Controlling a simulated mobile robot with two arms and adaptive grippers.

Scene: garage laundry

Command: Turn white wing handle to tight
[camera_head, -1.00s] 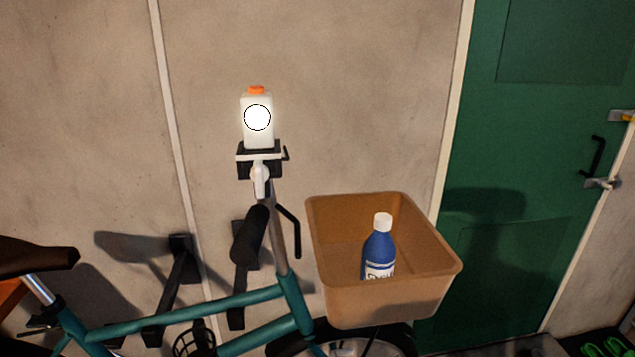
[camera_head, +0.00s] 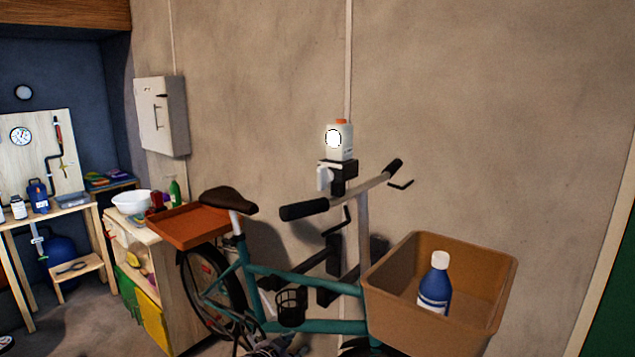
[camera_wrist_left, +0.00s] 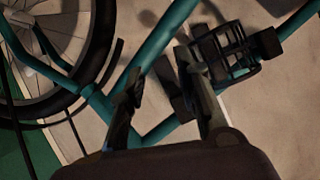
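A white wing-shaped piece (camera_head: 323,179), which looks like the wing handle, sits on the front of a black clamp (camera_head: 345,176) in the head view. The clamp is behind the bicycle's handlebar, under a lit white lamp-like box (camera_head: 345,136) with an orange top. Any tight marking is too small to make out. My left gripper (camera_wrist_left: 160,63) shows in the left wrist view, its two dark fingers apart with nothing held between them. Bicycle frame tubes and a wire cage lie beyond it; the handle is not in that view. Neither gripper shows in the head view.
A teal bicycle (camera_head: 310,275) stands along the wall, its black grip (camera_head: 304,210) near the clamp. Its tan front basket (camera_head: 437,305) holds a blue bottle (camera_head: 435,284). An orange tray (camera_head: 188,227), a shelf and a workbench (camera_head: 45,214) are at left.

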